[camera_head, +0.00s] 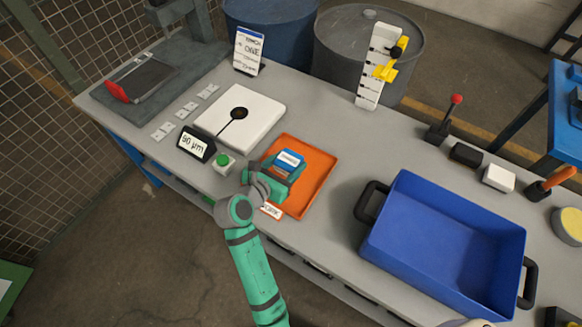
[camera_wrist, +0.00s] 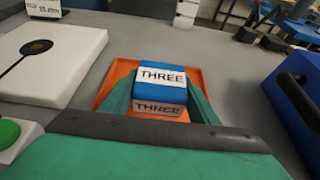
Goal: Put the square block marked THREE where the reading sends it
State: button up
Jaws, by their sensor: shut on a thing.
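The blue square block (camera_wrist: 160,82) bears white labels reading THREE on its top and near side in the wrist view. My gripper (camera_wrist: 158,105) is shut on it, with a green finger on each side. In the head view the block (camera_head: 290,160) shows between the fingers of my gripper (camera_head: 282,170), over the orange tray (camera_head: 318,175). I cannot tell whether the block touches the tray. A small display (camera_head: 194,144) reads 90 µm. It stands by a white plate (camera_head: 262,112) with a dark round spot and a dark strip. A sign (camera_head: 248,50) behind has a line reading ONE; its other lines are too small to read.
A green button (camera_head: 223,160) sits left of the tray. A deep blue bin (camera_head: 440,240) with black handles stands to the right. A white upright gauge (camera_head: 372,75) with yellow parts and a red-tipped lever (camera_head: 442,122) stand along the back edge. Bench between tray and bin is clear.

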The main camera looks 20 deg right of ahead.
aim_at(291, 168)
jog(key=shift+w+d+f, duration=0.15)
jog(key=shift+d+f, duration=0.1)
jog(key=shift+f, duration=0.1)
jog(key=shift+w+d+f, duration=0.1)
jog(key=shift+d+f, duration=0.05)
jog(key=shift+f, duration=0.8)
jog(key=shift+w+d+f, duration=0.1)
jog(key=shift+f, duration=0.8)
jog(key=shift+f, duration=0.1)
jog(key=o, duration=1.5)
jog(key=v, duration=1.2)
